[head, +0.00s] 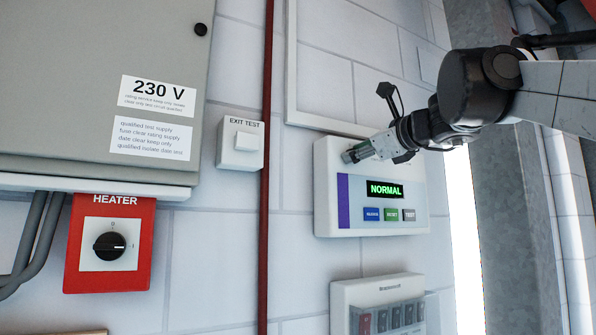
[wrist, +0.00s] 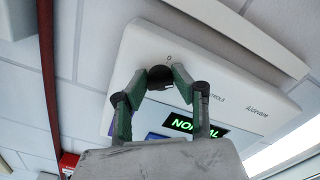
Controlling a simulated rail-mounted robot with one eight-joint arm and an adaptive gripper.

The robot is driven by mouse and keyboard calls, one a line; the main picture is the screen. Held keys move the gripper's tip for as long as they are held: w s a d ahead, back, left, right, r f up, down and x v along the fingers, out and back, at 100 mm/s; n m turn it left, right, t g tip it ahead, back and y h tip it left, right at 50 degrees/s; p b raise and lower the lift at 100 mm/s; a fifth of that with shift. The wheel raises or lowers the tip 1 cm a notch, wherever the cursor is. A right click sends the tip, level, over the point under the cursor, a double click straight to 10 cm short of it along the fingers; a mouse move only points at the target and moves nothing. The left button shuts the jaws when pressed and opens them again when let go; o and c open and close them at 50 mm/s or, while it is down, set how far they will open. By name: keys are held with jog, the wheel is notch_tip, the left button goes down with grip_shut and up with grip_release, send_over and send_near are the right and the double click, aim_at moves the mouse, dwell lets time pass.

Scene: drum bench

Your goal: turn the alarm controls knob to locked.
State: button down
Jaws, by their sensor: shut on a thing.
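The alarm controls panel (head: 328,185) is a white box on the tiled wall, with a lit green NORMAL display (head: 384,190) and a row of blue, green and grey buttons. In the wrist view its black knob (wrist: 160,76) sits on the upper part of the panel face, near a small mark. My gripper (wrist: 160,75) is shut on the knob, with one green-padded fingertip on each side. In the head view my gripper (head: 352,156) reaches the panel's upper left from the right and hides the knob. The knob's pointer direction cannot be told.
A red HEATER switch (head: 110,245) with a black knob is at lower left, below a grey 230 V cabinet (head: 110,60). An EXIT TEST switch (head: 241,146) and a red vertical pipe (head: 267,200) stand left of the panel. A breakpoint box (head: 378,283) is below it.

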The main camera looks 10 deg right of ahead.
jog(key=n, duration=0.5)
jog(key=shift+n, duration=0.3)
jog(key=n, duration=0.5)
jog(key=shift+f+n, duration=0.1)
jog(key=shift+n, duration=0.3)
jog(key=c, duration=1.4)
grip_release()
jog(key=shift+c, duration=0.2)
jog(key=v, duration=1.2)
